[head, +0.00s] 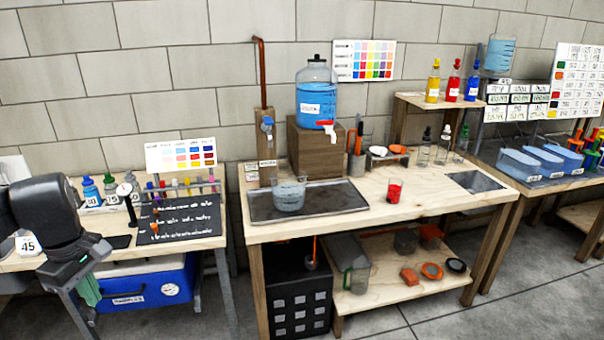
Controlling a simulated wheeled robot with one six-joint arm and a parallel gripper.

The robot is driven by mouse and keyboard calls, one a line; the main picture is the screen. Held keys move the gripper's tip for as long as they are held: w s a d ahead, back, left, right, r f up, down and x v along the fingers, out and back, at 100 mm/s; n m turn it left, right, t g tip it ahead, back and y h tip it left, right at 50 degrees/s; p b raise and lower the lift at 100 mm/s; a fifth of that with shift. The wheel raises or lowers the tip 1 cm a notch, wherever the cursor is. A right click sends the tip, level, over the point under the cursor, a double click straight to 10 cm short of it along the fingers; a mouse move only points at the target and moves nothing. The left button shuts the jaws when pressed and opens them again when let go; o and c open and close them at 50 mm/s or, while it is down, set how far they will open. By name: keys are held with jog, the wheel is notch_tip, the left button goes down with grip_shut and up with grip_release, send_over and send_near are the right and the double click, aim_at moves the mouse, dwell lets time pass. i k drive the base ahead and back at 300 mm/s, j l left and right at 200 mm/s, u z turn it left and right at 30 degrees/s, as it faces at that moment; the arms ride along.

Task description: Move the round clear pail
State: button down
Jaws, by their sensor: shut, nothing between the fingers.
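A round clear pail (288,195) with pale bluish contents stands upright on the dark tray (322,199), at the left of the middle bench. Another clear round vessel (499,55) with blue liquid stands high at the back right; its support is partly hidden. My gripper (78,275) is at the lower left, in front of the left bench, pointing down. It is shut and empty, well apart from the pail. Its fingertips are hard to make out.
A blue-water jug (317,97) with a red tap stands on a wooden block (321,151) behind the pail. A red-filled cup (394,191) stands right of the tray. A blue cooler (147,284) sits below the left bench. The middle bench's front right is mostly clear.

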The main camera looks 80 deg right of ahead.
aim_at(288, 184)
jog(key=k+l, duration=0.1)
jog(key=l, duration=0.4)
jog(key=k+l+u, duration=0.1)
jog(key=l, duration=0.35)
jog(key=k+l, duration=0.15)
jog(key=l, duration=0.35)
jog(key=k+l, duration=0.15)
jog(key=l, duration=0.35)
jog(key=k+l+u, duration=0.1)
jog(key=l, duration=0.35)
jog(key=k+l, duration=0.15)
jog(key=l, duration=0.35)
jog(key=k+l, duration=0.15)
jog(key=l, duration=0.3)
jog(key=k+l+u, duration=0.1)
jog(key=l, duration=0.35)
jog(key=k, duration=0.05)
